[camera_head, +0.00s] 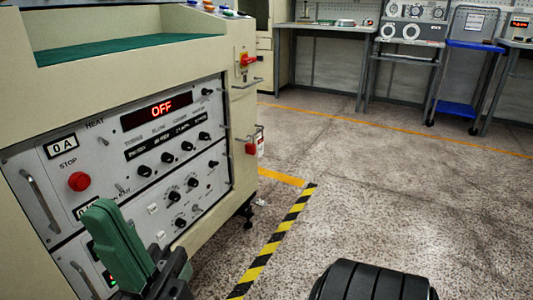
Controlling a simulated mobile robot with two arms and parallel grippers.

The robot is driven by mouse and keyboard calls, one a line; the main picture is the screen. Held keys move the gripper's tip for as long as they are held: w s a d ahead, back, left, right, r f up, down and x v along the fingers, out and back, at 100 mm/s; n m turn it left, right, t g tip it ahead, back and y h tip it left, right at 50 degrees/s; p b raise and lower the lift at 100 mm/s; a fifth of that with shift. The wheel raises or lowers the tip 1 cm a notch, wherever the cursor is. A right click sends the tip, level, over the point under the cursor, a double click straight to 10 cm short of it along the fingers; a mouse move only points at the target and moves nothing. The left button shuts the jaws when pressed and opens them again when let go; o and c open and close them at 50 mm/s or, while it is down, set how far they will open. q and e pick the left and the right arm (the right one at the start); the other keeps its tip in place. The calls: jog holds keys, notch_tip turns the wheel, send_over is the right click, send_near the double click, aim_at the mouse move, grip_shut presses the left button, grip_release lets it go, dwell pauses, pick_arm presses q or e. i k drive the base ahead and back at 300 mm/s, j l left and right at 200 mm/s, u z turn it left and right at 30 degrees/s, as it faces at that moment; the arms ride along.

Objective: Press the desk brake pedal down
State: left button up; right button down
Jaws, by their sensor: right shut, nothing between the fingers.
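My right gripper (103,212) has green fingers and is at the bottom left, in front of the lower control panel. Its fingers are closed together with nothing between them. It covers part of the panel's lower left. I cannot make out a brake pedal in this view. My left gripper is out of the picture.
A beige machine cabinet (58,42) with a grey control panel (110,150) fills the left; its display reads OFF. A red stop button (79,181) sits on the panel. Open speckled floor with a yellow-black stripe (278,240) lies right. Workbenches (330,27) and a blue cart (456,107) stand behind.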

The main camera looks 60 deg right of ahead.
aim_at(257, 201)
jog(key=z, duration=1.95)
